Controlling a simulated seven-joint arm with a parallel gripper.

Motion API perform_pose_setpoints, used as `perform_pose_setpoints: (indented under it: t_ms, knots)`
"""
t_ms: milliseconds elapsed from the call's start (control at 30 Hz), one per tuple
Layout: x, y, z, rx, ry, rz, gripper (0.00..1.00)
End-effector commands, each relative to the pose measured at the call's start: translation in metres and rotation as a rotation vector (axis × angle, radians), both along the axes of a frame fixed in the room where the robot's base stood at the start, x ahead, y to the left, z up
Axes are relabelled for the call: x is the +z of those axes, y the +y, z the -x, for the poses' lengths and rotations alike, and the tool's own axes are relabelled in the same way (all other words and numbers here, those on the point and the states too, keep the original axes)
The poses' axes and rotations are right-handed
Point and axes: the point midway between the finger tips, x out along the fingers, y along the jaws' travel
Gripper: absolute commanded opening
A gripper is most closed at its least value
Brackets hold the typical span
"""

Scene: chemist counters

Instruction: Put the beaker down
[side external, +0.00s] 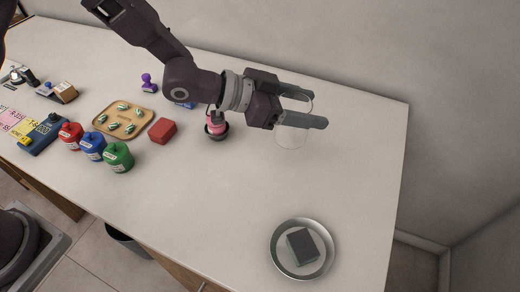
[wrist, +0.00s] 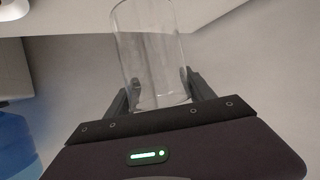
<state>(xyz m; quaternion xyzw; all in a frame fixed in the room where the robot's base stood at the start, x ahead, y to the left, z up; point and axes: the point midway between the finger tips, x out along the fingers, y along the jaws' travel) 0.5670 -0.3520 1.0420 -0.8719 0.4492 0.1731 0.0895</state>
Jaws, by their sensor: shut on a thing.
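The beaker (side external: 292,136) is clear, empty-looking glass and hard to see against the white counter (side external: 215,200). My gripper (side external: 304,109) is at the right part of the counter in the side view, shut on the beaker with one finger on each side. In the wrist view the beaker (wrist: 150,60) stands between the two fingers of my gripper (wrist: 160,92). The beaker looks roughly upright. I cannot tell whether its base touches the counter.
A metal dish (side external: 273,258) with a dark sponge (side external: 302,245) sits at the front right. A pink bottle (side external: 215,123) in a dark bowl is left of my gripper. Red, blue and green jars (side external: 118,157) and a tray (side external: 98,122) are further left. The counter's middle front is clear.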

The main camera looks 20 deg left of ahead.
Motion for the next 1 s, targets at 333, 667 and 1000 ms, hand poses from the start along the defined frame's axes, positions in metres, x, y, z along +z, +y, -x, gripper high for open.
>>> perform_pose_setpoints:
  t_ms: [333, 667, 1000]
  knots:
    - [-0.008, 0.078, 0.06, -0.111, 0.006, -0.028, 0.19]
    - [-0.017, 0.117, 0.129, -0.228, 0.01, 0.006, 0.19]
    - [-0.086, 0.117, 0.128, -0.227, 0.007, 0.003, 0.19]
